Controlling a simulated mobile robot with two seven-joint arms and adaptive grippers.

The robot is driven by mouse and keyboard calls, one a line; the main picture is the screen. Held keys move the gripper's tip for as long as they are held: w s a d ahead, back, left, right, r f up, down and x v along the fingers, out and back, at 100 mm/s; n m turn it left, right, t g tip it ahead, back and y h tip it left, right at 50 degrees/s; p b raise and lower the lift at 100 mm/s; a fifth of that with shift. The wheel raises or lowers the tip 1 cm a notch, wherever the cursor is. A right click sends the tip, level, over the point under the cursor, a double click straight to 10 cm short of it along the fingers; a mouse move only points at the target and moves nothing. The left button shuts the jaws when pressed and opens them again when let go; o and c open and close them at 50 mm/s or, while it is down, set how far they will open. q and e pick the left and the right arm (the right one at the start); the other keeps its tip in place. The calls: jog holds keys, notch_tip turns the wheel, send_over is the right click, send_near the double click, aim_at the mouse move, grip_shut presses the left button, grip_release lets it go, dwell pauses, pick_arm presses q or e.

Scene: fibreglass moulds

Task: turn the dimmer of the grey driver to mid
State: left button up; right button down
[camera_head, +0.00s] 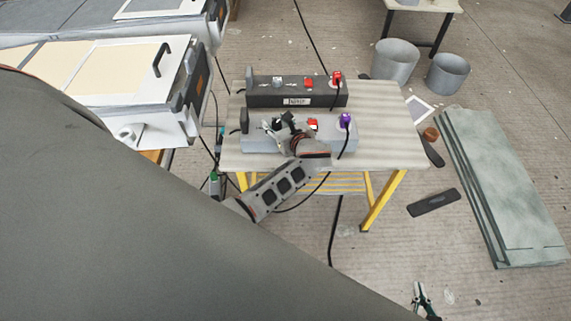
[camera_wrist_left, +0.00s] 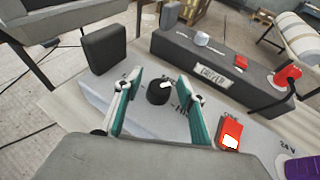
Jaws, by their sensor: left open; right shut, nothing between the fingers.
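The grey driver (camera_head: 347,142) lies along the front of the small table, nearer than a dark driver. Its black dimmer knob (camera_wrist_left: 160,92) with a white mark shows in the left wrist view; in the head view my left arm covers that area. My left gripper (camera_head: 283,122) is above the grey driver. In the left wrist view its teal-padded fingers (camera_wrist_left: 160,80) are open on either side of the knob, with gaps visible; I cannot tell their exact height above it. A red switch (camera_wrist_left: 230,132) sits right of the knob. My right gripper (camera_head: 425,299) is shut and empty, low at the bottom.
The dark driver (camera_head: 262,99), with a pale knob (camera_wrist_left: 202,39) and red plug (camera_head: 337,77), stands behind. A purple plug (camera_head: 346,119) with a black cable is at the grey driver's right end. The table's (camera_head: 395,130) right side is clear.

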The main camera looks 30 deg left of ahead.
pick_arm(q)
jog(key=m+t+h, duration=0.3)
jog(key=m, duration=0.1)
jog(key=shift+t, duration=0.3)
jog(key=m+t+h, duration=0.1)
jog(key=m+h, duration=0.2)
jog(key=shift+a+t+h, duration=0.1)
jog(key=shift+t+h, duration=0.2)
jog(key=shift+t, duration=0.1)
jog(key=shift+s+m+h, duration=0.2)
jog(key=shift+m+h, duration=0.1)
jog(key=shift+m, duration=0.2)
jog(key=d+v, duration=0.1)
jog(key=v, duration=0.7)
jog(key=s+d+f+n+g+h+b, duration=0.1)
jog(key=s+d+f+n+h+b, duration=0.1)
jog(key=s+d+f+n, duration=0.4)
jog(key=s+d+f+n+g+h+b, duration=0.1)
jog(key=s+d+f+n+h, duration=0.3)
jog(key=n, duration=1.2)
jog(key=s+d+f+b, duration=0.1)
jog(key=s+d+f, duration=0.2)
jog(key=s+f, duration=0.1)
jog(key=shift+s+d+f+n+h, duration=0.3)
jog(key=shift+s+f, duration=0.05)
jog(key=shift+f, duration=0.3)
